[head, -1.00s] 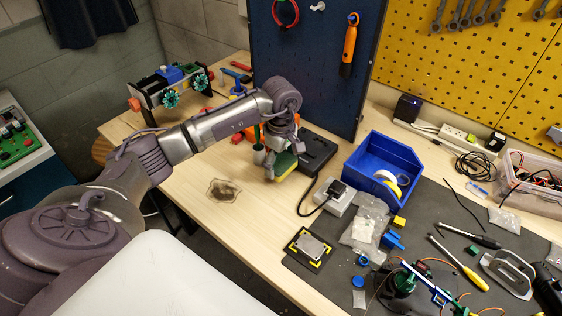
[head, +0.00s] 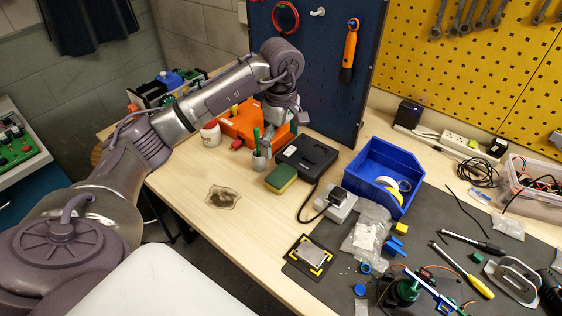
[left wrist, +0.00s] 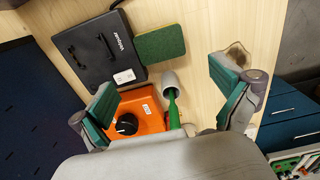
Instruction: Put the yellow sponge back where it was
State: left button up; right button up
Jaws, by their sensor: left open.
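The sponge (head: 281,179), with a green top and a yellow lower layer, lies flat on the wooden bench, just in front of a black box. It also shows green side up in the left wrist view (left wrist: 160,43). My left gripper (head: 280,125) is above the bench behind the sponge, apart from it. In the left wrist view my left gripper (left wrist: 170,92) has its green-padded fingers wide apart with nothing held between them. My right gripper is not in view.
A blue bin (head: 383,165) stands to the right. Bench left of the sponge is clear around a dark-stained patch (head: 223,196).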

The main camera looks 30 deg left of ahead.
pick_arm(q)
notch_tip(320, 180, up, 4)
jog(key=shift+f, duration=0.1)
dwell(0.5)
